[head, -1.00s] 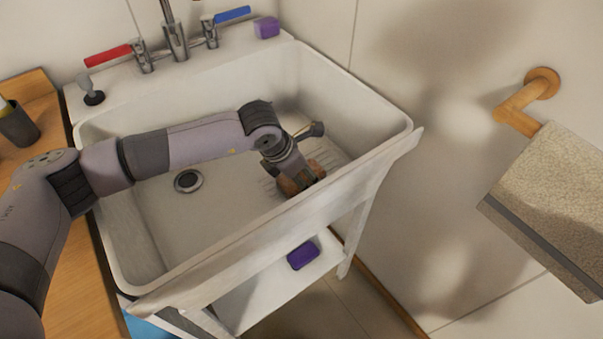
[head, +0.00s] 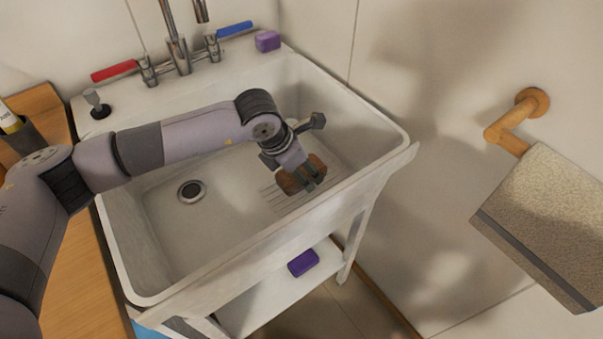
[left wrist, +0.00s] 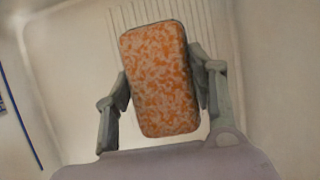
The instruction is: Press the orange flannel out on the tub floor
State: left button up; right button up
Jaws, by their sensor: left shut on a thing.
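The orange flannel is a mottled orange, rounded block (head: 290,185) at the right end of the white tub (head: 230,215), above the ribbed part of its floor. My left gripper (head: 313,181) points down and is shut on it. In the left wrist view, the flannel (left wrist: 160,80) fills the space between the two fingers, one on each side, with the ribs behind it. I cannot tell whether its underside touches the floor. My right gripper is not in view.
A round drain (head: 191,191) lies left of the gripper. Taps with red (head: 114,71) and blue (head: 235,29) levers and a purple block (head: 267,41) are at the back. Another purple block (head: 302,262) lies on the lower shelf. A towel (head: 550,220) hangs right.

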pick_arm(q)
jog(key=shift+r+p, duration=1.65)
jog(key=shift+r, duration=2.9)
